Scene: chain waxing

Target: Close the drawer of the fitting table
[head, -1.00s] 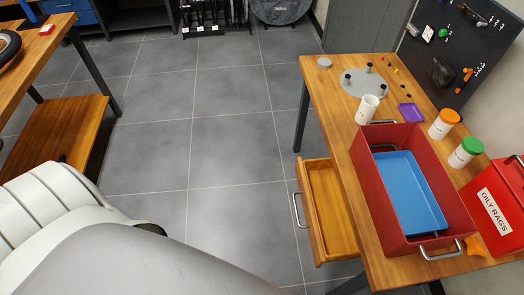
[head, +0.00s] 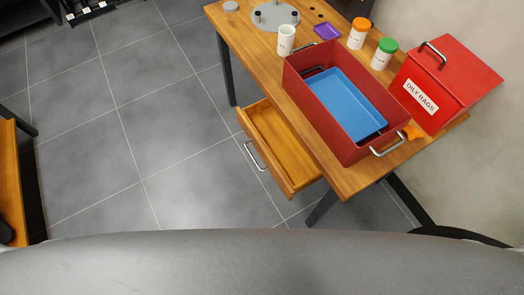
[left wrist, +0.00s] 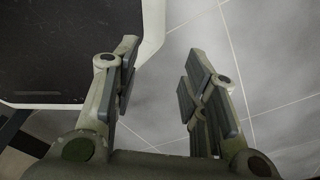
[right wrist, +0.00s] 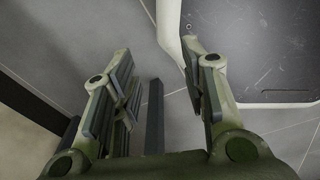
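The wooden fitting table (head: 345,181) stands at the upper right of the head view. Its drawer (head: 283,150) is pulled out on the table's left side and looks empty. A metal bar handle (head: 255,156) is on the drawer's front. My left gripper (left wrist: 158,78) is open and empty above the grey floor in the left wrist view. My right gripper (right wrist: 162,75) is open and empty in the right wrist view, with floor and a dark post behind it. Neither gripper shows in the head view, and neither touches the drawer.
On the table are a red box (head: 318,112) with a blue tray (head: 345,100), a white cup (head: 286,40), bottles (head: 358,35) and a red OILY RAGS bin (head: 440,85). Tiled floor (head: 120,130) left of the drawer is free. Another wooden surface (head: 12,180) is at the left edge.

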